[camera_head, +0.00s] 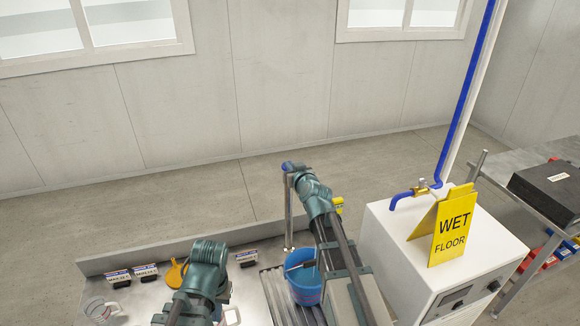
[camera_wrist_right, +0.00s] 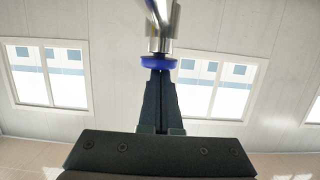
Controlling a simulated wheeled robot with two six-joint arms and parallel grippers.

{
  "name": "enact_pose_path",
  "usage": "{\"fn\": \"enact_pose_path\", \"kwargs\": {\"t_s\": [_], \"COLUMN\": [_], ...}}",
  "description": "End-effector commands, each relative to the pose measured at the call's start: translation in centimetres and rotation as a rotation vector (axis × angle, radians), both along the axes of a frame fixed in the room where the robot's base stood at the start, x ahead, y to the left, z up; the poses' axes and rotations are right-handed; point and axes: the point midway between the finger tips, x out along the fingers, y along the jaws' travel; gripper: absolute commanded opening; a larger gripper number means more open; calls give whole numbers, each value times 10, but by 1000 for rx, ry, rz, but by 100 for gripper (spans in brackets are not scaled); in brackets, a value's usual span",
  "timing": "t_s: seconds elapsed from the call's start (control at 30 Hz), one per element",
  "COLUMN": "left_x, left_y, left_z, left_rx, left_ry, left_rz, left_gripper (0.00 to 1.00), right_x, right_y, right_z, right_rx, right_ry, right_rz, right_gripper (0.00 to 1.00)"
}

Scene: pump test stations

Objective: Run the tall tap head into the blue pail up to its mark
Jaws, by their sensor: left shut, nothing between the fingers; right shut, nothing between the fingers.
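The tall tap (camera_head: 288,215) is a thin metal upright behind the blue pail, with a blue knob (camera_head: 287,166) at its top. The blue pail (camera_head: 305,287) stands on the ribbed drain area, partly hidden by my right arm. Its mark and water level cannot be made out. My right gripper (camera_head: 296,172) is at the tap's top beside the knob. In the right wrist view its shut, empty fingers (camera_wrist_right: 161,72) point at the blue knob (camera_wrist_right: 158,62) on a metal stem, touching or nearly so. My left arm is folded at the lower middle; its gripper is hidden.
A yellow wet floor sign (camera_head: 455,228) stands on a white cabinet (camera_head: 460,262) at right, beside a blue pipe (camera_head: 462,110). Small label signs (camera_head: 118,275), a yellow funnel-like item (camera_head: 176,272) and a clear coil (camera_head: 98,308) lie on the metal bench at left.

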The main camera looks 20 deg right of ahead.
Motion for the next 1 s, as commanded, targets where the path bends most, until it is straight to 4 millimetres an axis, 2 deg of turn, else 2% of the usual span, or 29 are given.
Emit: {"fn": "enact_pose_path", "kwargs": {"t_s": [0.47, 0.67, 0.9, 1.0], "left_x": [0, 0, 0, 0], "left_y": [0, 0, 0, 0], "left_z": [2, 17, 50, 51], "left_rx": [0, 0, -1, -1], "left_ry": [0, 0, 0, 0], "left_rz": [0, -1, 4, 6], "left_gripper": [0, 0, 0, 0], "right_x": [0, -1, -3, -32], "right_y": [1, 3, 9, 8], "right_z": [1, 17, 51, 52], "right_rx": [3, 0, -1, 0], "right_ry": [5, 2, -2, -3], "right_rz": [2, 2, 1, 0], "right_gripper": [0, 0, 0, 0]}}
